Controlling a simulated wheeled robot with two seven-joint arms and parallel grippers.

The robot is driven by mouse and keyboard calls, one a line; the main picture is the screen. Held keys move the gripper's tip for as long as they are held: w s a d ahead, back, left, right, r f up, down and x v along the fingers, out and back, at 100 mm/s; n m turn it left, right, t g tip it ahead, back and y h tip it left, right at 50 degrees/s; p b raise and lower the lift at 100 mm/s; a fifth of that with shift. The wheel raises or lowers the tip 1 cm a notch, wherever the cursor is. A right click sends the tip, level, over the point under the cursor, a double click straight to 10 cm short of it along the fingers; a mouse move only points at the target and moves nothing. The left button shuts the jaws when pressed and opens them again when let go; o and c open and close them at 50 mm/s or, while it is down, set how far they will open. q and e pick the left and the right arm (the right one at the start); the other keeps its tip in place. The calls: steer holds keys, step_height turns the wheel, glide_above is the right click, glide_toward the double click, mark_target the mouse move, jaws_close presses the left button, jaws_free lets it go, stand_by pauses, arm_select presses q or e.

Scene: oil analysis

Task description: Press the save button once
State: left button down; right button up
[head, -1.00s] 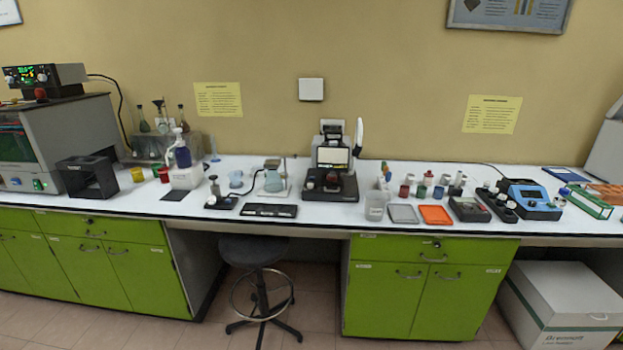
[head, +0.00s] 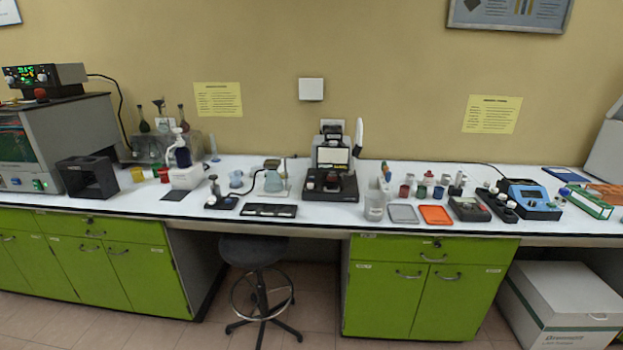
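No save button can be made out by its label at this distance. Several devices on the bench carry controls. A black instrument with a lit screen (head: 333,157) stands at the middle of the bench. A blue device with a small display (head: 530,198) sits at the right. A grey machine (head: 62,130) with small front buttons stands at the far left, with a black control box (head: 46,76) with a green display on top. Neither of my grippers is in view.
The white bench (head: 330,215) runs across the view above green cabinets (head: 430,285). A stool (head: 255,252) stands in the gap below. A white box (head: 565,305) is on the floor at right. Small jars, trays and bottles crowd the bench.

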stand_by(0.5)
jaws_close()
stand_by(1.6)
